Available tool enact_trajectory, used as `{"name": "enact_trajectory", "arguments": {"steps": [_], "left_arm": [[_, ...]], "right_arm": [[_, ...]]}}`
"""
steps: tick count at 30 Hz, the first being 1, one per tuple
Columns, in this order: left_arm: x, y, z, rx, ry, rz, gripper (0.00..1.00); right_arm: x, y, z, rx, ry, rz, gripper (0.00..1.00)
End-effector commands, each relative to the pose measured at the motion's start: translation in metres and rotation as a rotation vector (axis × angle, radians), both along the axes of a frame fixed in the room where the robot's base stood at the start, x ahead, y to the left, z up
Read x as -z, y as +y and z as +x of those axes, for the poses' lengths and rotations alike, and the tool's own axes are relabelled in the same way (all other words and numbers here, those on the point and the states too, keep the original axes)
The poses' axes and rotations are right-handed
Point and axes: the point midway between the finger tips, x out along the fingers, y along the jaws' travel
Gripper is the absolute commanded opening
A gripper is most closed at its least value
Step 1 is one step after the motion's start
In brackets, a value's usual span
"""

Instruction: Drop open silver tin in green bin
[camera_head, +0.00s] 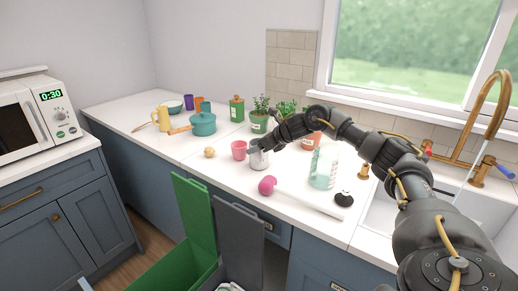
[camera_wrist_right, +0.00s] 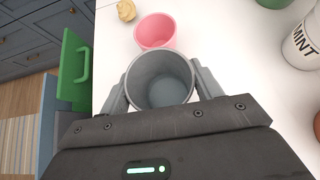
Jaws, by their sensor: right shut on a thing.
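The open silver tin (camera_head: 259,160) stands upright on the white counter or just above it; I cannot tell which. My right gripper (camera_head: 257,147) is shut on it. In the right wrist view the tin (camera_wrist_right: 160,80) shows its open top and empty grey inside, with a finger of my right gripper (camera_wrist_right: 160,88) on each side. The lid also shows in the right wrist view (camera_wrist_right: 73,70). My left gripper is not in view.
A pink cup (camera_head: 239,150) is close beside the tin. A yellow lump (camera_head: 209,152), a magenta ball (camera_head: 267,185) and a clear bottle (camera_head: 323,168) are nearby. A grey bin lid (camera_head: 238,243) stands raised beside the green one. Potted herbs (camera_head: 259,122) stand behind.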

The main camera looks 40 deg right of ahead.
Motion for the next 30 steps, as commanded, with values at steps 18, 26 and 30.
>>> {"name": "enact_trajectory", "arguments": {"steps": [18,26,30], "left_arm": [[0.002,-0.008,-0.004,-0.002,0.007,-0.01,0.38],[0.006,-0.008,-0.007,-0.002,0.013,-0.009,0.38],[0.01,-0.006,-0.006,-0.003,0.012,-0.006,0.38]], "right_arm": [[0.002,0.0,0.0,0.0,0.0,0.0,0.86],[-0.015,-0.007,-0.02,0.0,-0.003,-0.002,0.86],[-0.034,-0.014,-0.044,0.001,-0.004,-0.002,0.86]]}}
